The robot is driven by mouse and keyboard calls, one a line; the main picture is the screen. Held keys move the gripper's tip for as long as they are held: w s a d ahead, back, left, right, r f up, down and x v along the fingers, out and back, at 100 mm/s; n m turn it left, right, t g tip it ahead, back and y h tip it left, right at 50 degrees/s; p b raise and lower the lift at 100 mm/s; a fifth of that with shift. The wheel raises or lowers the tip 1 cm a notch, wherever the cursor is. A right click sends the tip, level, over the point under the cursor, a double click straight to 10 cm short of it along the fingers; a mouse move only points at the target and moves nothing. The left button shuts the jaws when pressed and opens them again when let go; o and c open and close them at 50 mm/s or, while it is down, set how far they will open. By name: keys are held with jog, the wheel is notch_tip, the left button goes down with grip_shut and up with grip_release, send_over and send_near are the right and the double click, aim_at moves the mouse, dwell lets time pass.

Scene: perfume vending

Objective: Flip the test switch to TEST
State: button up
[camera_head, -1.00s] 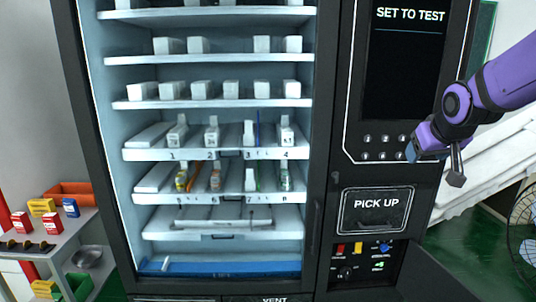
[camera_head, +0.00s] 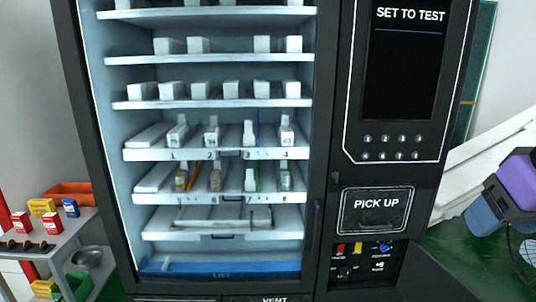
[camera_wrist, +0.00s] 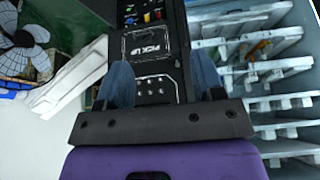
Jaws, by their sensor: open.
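The small control panel (camera_head: 362,264) is in the open lower compartment of the vending machine, below the PICK UP flap (camera_head: 376,210). It carries red, yellow and blue controls, a dark knob and a small green-lit part. The labels are too small to tell which is the test switch or how it stands. The panel also shows at the top of the wrist view (camera_wrist: 143,13), upside down. My gripper (camera_wrist: 162,78) is open and empty, its two blue fingers apart and well away from the panel. In the head view only part of my arm shows at the right edge.
The screen (camera_head: 405,60) reads SET TO TEST. A dark open door (camera_head: 432,275) juts out right of the panel. Shelves with white boxes and bottles fill the machine's left side. A fan (camera_wrist: 20,45) and a white slanted object (camera_wrist: 70,78) stand beside the machine.

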grip_shut()
dwell(1.7)
